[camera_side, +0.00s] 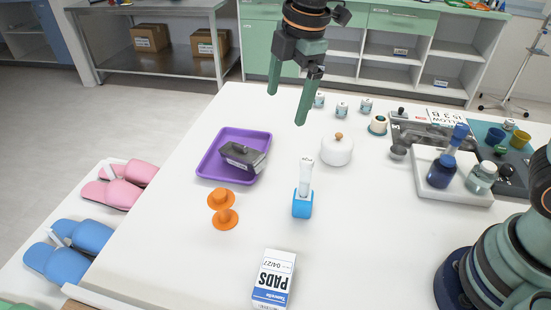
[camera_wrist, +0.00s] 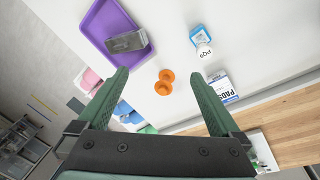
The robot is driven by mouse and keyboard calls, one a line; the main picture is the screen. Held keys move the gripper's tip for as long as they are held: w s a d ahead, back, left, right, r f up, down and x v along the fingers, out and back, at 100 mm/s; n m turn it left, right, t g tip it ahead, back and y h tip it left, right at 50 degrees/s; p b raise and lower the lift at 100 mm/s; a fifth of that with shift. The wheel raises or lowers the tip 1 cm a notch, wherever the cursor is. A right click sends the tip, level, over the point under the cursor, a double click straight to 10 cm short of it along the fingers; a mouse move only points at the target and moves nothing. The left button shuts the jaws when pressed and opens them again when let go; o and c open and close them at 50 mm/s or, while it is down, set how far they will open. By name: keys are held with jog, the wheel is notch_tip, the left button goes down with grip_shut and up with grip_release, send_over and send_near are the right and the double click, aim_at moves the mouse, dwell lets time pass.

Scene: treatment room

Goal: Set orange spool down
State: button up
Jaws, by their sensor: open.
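The orange spool (camera_side: 223,208) lies on the white table in front of the purple tray. It also shows in the wrist view (camera_wrist: 164,82), beyond my fingertips and between their lines. My gripper (camera_side: 288,95) is open and empty, raised well above the table toward its far side. Its two green fingers also show wide apart in the wrist view (camera_wrist: 160,80). Nothing touches the spool.
The purple tray (camera_side: 208,174) holds a dark grey block (camera_side: 243,157). A blue holder with a white tube (camera_side: 302,203) stands right of the spool, a PADS box (camera_side: 273,278) nearer the front. A lidded white pot (camera_side: 337,151) stands behind. Bare table lies around the spool.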

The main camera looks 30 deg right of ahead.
jog(key=s+d+m+t, duration=0.1)
jog(key=s+d+m, duration=0.5)
jog(key=d+m, duration=0.2)
jog(key=s+d+r+m+t, duration=0.1)
jog(key=s+d+m+t, duration=0.1)
jog(key=s+d+m, duration=0.4)
jog(key=shift+s+d+m+t+h, duration=0.15)
jog(key=shift+d+m+t+h, duration=0.2)
jog(key=shift+d+m, duration=1.4)
jog(key=shift+a+r+m, duration=0.1)
jog(key=shift+a+m, duration=0.25)
jog(key=shift+a, duration=0.05)
